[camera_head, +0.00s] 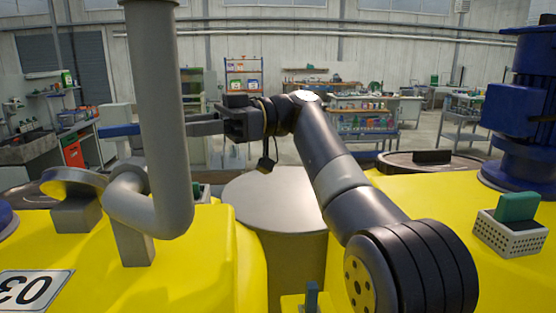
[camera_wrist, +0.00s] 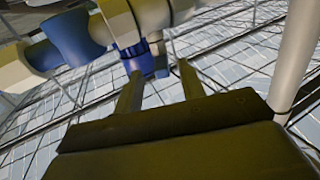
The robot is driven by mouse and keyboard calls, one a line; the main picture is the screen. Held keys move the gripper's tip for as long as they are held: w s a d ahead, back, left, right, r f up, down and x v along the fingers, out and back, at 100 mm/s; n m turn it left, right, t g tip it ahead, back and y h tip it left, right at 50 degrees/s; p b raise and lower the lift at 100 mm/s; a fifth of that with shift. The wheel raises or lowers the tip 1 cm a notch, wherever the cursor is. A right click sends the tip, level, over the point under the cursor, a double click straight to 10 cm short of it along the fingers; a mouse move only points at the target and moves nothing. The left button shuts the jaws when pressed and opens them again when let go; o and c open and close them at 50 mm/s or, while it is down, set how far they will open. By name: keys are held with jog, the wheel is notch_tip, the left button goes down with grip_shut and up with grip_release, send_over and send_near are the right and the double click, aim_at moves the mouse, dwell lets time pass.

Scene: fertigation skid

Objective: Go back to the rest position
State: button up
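My gripper (camera_head: 190,123) is stretched out to the left at the end of my arm in the head view. Its fingertips are partly hidden behind a thick grey upright pipe (camera_head: 158,100). In the wrist view the two fingers (camera_wrist: 158,75) stand apart with a gap between them, and nothing is seen held. A blue bar (camera_head: 120,130) shows left of the pipe, roughly in line with the fingers. In the wrist view a blue fitting (camera_wrist: 138,61) on pale pipework lies beyond the fingertips; I cannot tell how close it is.
Yellow tanks (camera_head: 460,210) fill the foreground, with a round grey lid (camera_head: 275,200) between them. A blue motor (camera_head: 520,110) stands at the right, near a white basket (camera_head: 508,238) with a green item. Benches and shelves are far behind.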

aim_at(100, 137)
jog(key=p+x, duration=0.1)
jog(key=x, duration=0.7)
jog(key=shift+s, duration=0.15)
jog(key=shift+d+m+t+y+b, duration=0.15)
jog(key=shift+m+t+y+b, duration=0.3)
jog(key=shift+m+t, duration=0.55)
jog(key=shift+r+m+t+y, duration=0.1)
jog(key=shift+m+t+y, duration=0.4)
jog(key=shift+t, duration=0.9)
